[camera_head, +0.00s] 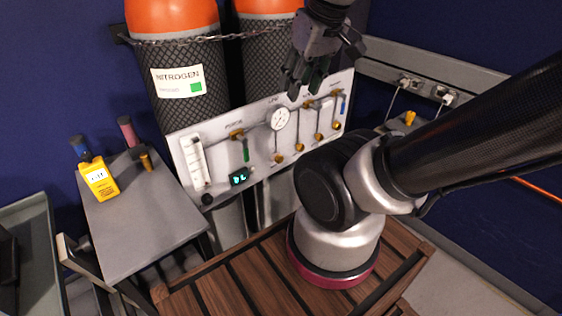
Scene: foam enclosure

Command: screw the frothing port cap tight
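I cannot single out the frothing port cap for certain. The white gas panel (222,152) carries several small brass fittings along its lower right, one of them a brass fitting (337,125) at the right end. The label at the panel's upper right is too small to read surely. My gripper (297,92) is black and hangs fingers down in front of the panel's top edge, above the round gauge (280,118). It appears apart from the fittings. Its fingers overlap in this view, so their opening and anything between them are unclear.
Two orange-topped cylinders (170,15) stand chained behind the panel. A grey shelf (150,225) at left holds a yellow meter (98,179), a small brass piece (146,162) and blue and pink handled items. My arm crosses the right side above a slatted wooden platform (215,290). A grey rail (440,68) runs along the right wall.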

